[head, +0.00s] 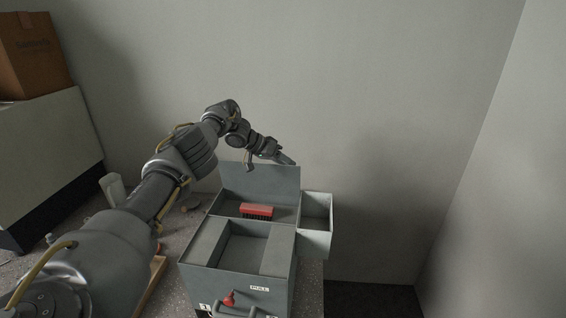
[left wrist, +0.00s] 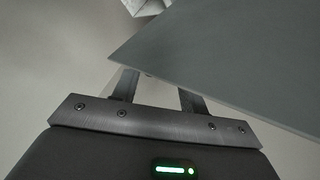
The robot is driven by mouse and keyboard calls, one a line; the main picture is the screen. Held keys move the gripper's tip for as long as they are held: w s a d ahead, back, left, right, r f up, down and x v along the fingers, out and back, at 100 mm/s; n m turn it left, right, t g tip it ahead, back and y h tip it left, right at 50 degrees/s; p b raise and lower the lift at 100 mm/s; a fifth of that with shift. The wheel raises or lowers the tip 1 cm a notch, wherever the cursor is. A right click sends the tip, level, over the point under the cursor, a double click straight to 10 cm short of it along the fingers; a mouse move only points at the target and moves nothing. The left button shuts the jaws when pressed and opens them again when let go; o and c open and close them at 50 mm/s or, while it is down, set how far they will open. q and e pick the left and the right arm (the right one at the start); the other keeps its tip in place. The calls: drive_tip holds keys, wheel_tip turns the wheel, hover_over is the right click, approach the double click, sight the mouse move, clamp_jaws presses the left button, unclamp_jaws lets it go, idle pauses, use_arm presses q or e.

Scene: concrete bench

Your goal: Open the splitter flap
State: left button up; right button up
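A grey metal box (head: 205,240) stands on the bench. A flat grey panel, which looks like the flap (head: 260,182), stands raised at its back, behind the compartment holding a red-backed brush (head: 257,211). My left gripper (head: 268,163) is at the panel's top edge, with its fingers apart. In the left wrist view a large grey panel (left wrist: 245,60) crosses close in front of the fingers and hides part of the right one. I cannot tell whether the fingers touch it. My right gripper is not in view.
The box front has a PULL label (head: 259,288), a red knob (head: 229,299) and a handle. A small open bin (head: 316,225) hangs on its right side. A white cup-like item (head: 112,188) stands left, partly near my arm. A cardboard box (head: 35,55) is far left. A wall stands behind.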

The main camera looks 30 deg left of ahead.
use_arm(q)
wheel_tip(320, 180, up, 6)
drive_tip(key=r+b, duration=0.1)
drive_tip(key=b, duration=0.1)
hover_over(260, 167)
drive_tip(key=shift+w+f, duration=0.25)
drive_tip(key=shift+w, duration=0.15)
drive_tip(key=shift+s+a+r, duration=0.1)
drive_tip(key=shift+s+r, duration=0.1)
drive_tip(key=shift+s, duration=0.1)
drive_tip(key=shift+r, duration=0.1)
